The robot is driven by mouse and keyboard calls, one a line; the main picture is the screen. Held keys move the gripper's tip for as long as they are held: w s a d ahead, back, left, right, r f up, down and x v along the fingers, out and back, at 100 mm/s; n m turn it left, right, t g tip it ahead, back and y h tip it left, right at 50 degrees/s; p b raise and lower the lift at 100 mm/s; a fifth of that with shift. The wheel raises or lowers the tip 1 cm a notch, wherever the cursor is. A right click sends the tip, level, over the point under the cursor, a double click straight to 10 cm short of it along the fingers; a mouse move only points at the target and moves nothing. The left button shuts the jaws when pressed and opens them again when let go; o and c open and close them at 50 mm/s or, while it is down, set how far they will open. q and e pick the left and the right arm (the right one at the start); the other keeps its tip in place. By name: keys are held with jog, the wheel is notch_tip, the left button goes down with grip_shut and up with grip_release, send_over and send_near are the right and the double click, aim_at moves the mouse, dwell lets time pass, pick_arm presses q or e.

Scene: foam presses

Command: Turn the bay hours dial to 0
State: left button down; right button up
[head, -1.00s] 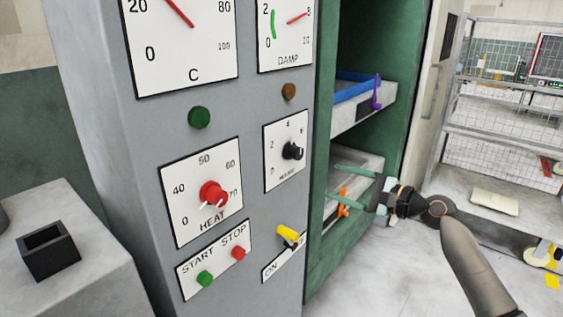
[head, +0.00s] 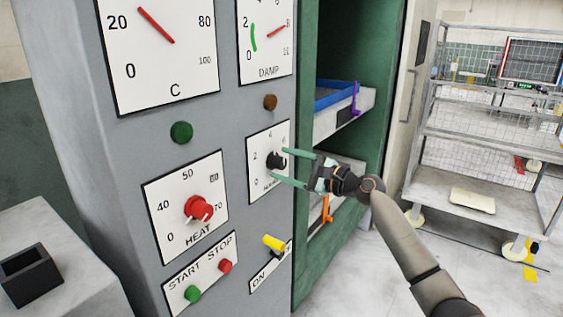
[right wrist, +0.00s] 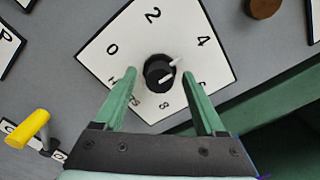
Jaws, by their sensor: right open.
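The bay hours dial is a black knob (head: 277,160) on a white plate numbered from 0 to 8, on the grey panel. In the right wrist view the knob (right wrist: 160,73) has a white mark pointing up right, roughly toward the 4. My right gripper (head: 279,165) is open in front of the dial, its green fingers reaching toward it. In the right wrist view its fingertips (right wrist: 160,66) lie on either side of the knob, with a gap at each side. I cannot tell how far they are from the plate. My left gripper is not in view.
The red heat knob (head: 199,209) is left of the dial. Below it are the green start button (head: 192,294) and red stop button (head: 225,266). A yellow switch (head: 274,242) sits under the dial. The open green cabinet (head: 307,80) with trays stands to the right.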

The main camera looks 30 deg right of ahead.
jog(key=shift+x, duration=0.85)
jog(key=shift+s, duration=0.1)
grip_shut()
